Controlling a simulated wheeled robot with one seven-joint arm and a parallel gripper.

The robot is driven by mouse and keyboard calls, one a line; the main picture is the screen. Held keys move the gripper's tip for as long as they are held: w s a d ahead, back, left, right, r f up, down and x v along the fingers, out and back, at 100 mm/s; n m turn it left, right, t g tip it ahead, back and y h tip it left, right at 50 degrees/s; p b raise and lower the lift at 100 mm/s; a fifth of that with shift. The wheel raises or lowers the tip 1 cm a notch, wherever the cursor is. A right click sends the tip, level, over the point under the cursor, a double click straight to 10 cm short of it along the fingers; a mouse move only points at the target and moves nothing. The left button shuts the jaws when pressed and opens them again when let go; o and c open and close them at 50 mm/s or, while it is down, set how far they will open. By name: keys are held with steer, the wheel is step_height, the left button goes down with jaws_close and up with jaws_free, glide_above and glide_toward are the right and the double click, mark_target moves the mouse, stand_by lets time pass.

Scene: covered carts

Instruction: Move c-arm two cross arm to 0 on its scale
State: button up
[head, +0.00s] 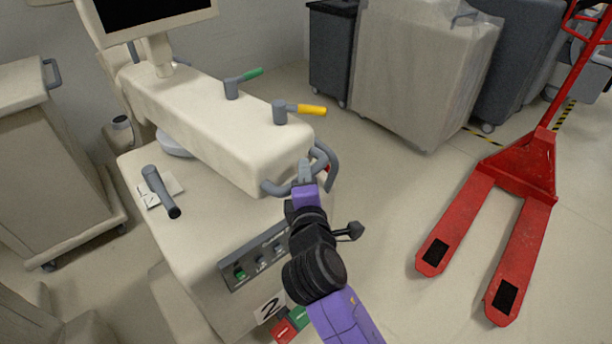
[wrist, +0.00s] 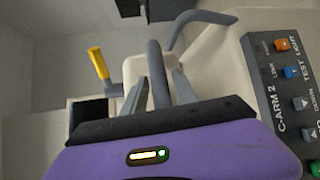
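The c-arm two cross arm (head: 215,125) is a long cream beam on top of a cream cart (head: 190,250) marked 2. A grey bar handle (head: 272,188) loops around its front end. My gripper (head: 306,172) is at this handle. In the wrist view, the grey handle bar (wrist: 156,75) stands between the two fingers of my gripper (wrist: 160,85), with a gap showing at least on the right side. The fingers look open around the bar. A control panel (wrist: 290,85) reading C-ARM 2 is at the right. I cannot make out a scale in either view.
A green-tipped lever (head: 250,75) and a yellow-tipped lever (head: 308,109) stick up from the beam. A black-tipped lever (head: 160,190) is on the cart. A red pallet jack (head: 520,170) stands right, covered carts (head: 420,75) behind. Floor between is clear.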

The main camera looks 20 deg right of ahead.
jaws_close()
stand_by(1.2)
